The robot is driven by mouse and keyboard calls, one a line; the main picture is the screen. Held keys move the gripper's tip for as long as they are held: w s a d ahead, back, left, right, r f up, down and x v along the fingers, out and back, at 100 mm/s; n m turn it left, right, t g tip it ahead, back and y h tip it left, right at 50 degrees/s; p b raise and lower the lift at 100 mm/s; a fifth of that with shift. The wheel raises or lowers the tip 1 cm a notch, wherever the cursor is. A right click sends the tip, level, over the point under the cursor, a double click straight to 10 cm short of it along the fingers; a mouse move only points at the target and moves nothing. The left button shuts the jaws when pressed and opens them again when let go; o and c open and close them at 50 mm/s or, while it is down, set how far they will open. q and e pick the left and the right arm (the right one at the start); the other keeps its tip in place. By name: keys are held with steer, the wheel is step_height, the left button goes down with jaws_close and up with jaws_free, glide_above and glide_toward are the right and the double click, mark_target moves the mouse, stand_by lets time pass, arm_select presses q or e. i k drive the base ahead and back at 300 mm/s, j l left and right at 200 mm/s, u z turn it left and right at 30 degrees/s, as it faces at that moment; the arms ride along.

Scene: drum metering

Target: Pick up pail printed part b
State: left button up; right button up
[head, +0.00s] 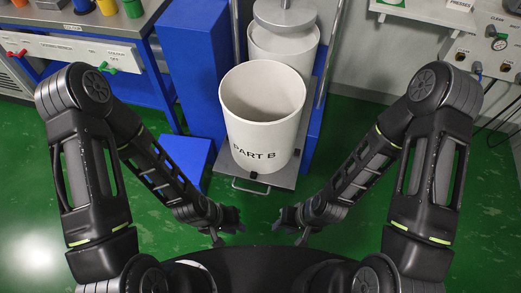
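The pail printed PART B (262,128) is a large off-white, open-topped cylinder. It stands upright on a grey platform with a front handle (250,183), and its inside looks empty. My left gripper (226,236) is low in front of the platform, to the left of the pail and apart from it. My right gripper (291,232) is low in front too, to the right and apart from the pail. Both grippers are small and dark here, and their finger gaps are hard to make out. Nothing shows in either one.
Behind the pail, a second white drum (283,47) sits under a grey round plate (285,14). A blue column (194,70) and blue block (187,158) stand to the left. A workbench (75,50) with cups is at upper left, a control panel (488,45) at right. Green floor is clear in front.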

mark_target(262, 102)
steer(key=z, duration=0.7)
steer(key=j+z, duration=0.45)
steer(key=k+j+z, duration=0.15)
steer(key=z, duration=0.3)
steer(key=k+j+z, duration=0.2)
steer(key=j+z, duration=0.3)
steer(key=k+j+z, duration=0.25)
steer(key=k+j, duration=0.6)
steer(key=k, duration=0.05)
